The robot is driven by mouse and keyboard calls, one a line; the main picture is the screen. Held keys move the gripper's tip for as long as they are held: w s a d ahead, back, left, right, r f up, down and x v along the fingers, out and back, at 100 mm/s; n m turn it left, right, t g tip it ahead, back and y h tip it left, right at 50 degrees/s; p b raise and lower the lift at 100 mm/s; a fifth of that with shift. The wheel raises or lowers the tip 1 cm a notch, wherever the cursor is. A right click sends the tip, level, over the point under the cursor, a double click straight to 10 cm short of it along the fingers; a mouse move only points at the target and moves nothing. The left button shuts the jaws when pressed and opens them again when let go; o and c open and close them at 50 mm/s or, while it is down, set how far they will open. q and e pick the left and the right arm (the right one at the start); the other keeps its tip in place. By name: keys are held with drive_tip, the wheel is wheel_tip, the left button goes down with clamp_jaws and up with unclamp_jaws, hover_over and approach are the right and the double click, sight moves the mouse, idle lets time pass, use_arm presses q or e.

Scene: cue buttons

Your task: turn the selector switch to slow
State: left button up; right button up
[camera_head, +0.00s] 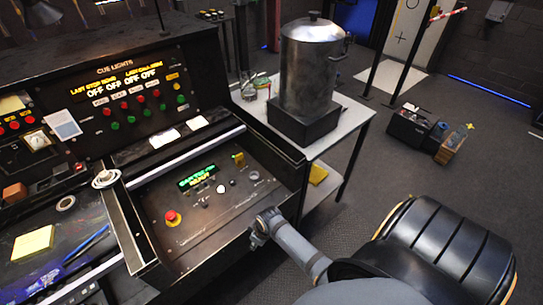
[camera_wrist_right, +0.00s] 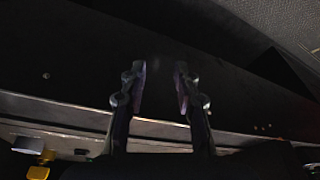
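The lower control panel (camera_head: 230,215) carries a lit green display (camera_head: 197,177), a red mushroom button (camera_head: 172,217) on a yellow base, small dark controls (camera_head: 201,203), a pale round button (camera_head: 221,189) and a yellow control (camera_head: 238,159). I cannot tell which one is the selector switch; labels and settings are too small to read. My right gripper (camera_head: 258,236) is near the panel's front right edge. In the right wrist view, my right gripper (camera_wrist_right: 161,82) has its fingers apart with nothing between them. A yellow part (camera_wrist_right: 40,162) shows at lower left there. My left gripper is out of view.
The cue lights panel (camera_head: 125,92) rises behind. A metal urn (camera_head: 311,65) stands on a side table (camera_head: 348,122) at right. A black padded chair (camera_head: 440,245) is at front right.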

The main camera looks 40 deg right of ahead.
drive_tip(key=s+d+f+m+b, duration=0.1)
drive_tip(key=s+d+f, duration=0.1)
drive_tip(key=s+f, duration=0.3)
drive_tip(key=shift+s+f+m+h, duration=0.3)
drive_tip(key=shift+s+f+h, duration=0.1)
drive_tip(key=shift+f, duration=2)
drive_tip(key=s+d+f+m, duration=0.1)
drive_tip(key=s+f, duration=0.3)
drive_tip(key=s, duration=0.4)
drive_tip(key=s+d+f+m+g+h, duration=0.1)
drive_tip(key=s+f, duration=0.4)
drive_tip(key=s, duration=0.4)
drive_tip(key=s+d+f, duration=0.1)
drive_tip(key=s+f, duration=0.4)
drive_tip(key=s, duration=0.3)
drive_tip(key=shift+s+d+f+m, duration=0.25)
drive_tip(key=shift+s+m, duration=0.15)
